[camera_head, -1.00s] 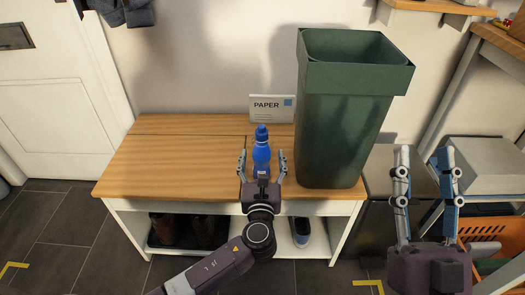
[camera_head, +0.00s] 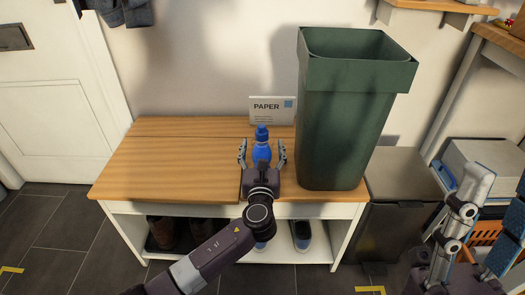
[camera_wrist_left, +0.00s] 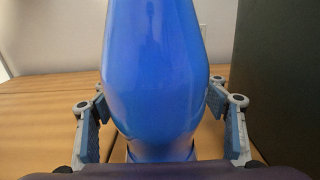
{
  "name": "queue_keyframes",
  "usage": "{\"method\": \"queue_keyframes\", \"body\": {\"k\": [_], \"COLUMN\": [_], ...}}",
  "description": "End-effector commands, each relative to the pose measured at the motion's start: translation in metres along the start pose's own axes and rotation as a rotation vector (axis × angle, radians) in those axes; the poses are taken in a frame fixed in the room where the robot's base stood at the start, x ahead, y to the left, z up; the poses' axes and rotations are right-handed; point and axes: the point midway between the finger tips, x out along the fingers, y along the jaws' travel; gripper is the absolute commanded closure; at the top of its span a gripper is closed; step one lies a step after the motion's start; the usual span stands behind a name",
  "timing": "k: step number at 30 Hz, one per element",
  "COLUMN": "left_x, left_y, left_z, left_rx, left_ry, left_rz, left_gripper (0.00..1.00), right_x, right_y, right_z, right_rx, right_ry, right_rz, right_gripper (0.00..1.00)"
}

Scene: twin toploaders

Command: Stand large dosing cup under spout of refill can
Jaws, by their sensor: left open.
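No dosing cup and no refill can are recognisable in these views. A blue bottle (camera_head: 262,150) with a blue cap stands upright on the wooden bench top (camera_head: 180,165), in front of the PAPER sign. My left gripper (camera_head: 262,147) is open, with one finger on each side of the bottle. In the left wrist view the bottle (camera_wrist_left: 155,75) fills the middle between the fingers; whether either finger touches it I cannot tell. My right gripper (camera_head: 495,195) is at the right edge, open and empty, partly cut off.
A tall green bin (camera_head: 345,130) stands on the bench close right of the bottle. The PAPER sign (camera_head: 272,110) is behind. Shoes (camera_head: 301,232) are on the shelf below. A dark lidded bin (camera_head: 400,205) and an orange crate (camera_head: 482,232) are to the right. The bench's left half is clear.

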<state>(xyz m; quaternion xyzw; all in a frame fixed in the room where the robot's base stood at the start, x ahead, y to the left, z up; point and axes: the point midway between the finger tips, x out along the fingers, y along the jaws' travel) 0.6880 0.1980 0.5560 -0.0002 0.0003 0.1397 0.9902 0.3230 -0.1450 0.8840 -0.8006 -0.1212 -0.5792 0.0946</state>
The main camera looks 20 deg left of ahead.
Motion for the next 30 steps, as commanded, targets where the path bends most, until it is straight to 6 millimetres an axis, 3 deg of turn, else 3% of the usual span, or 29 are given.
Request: {"method": "queue_keyframes", "body": {"k": [2,14,23,30], "left_x": [0.0,0.0,0.0,0.0], "left_y": [0.0,0.0,0.0,0.0], "left_z": [0.0,0.0,0.002,0.012], "left_rx": [0.0,0.0,0.0,0.001], "left_ry": [0.0,-0.001,-0.001,-0.002], "left_rz": [0.0,0.0,0.0,0.0], "left_gripper": [0.32,0.73,0.73,0.73], "right_x": [0.0,0.0,0.001,0.003], "right_y": [0.0,0.0,0.0,0.002], "right_z": [0.0,0.0,0.002,0.029], "right_rx": [0.0,-0.001,-0.001,-0.007], "right_ry": [-0.001,-0.002,-0.012,-0.131], "right_rz": [0.0,0.0,0.0,0.003], "right_gripper": [0.6,0.6,0.6,0.6]}}
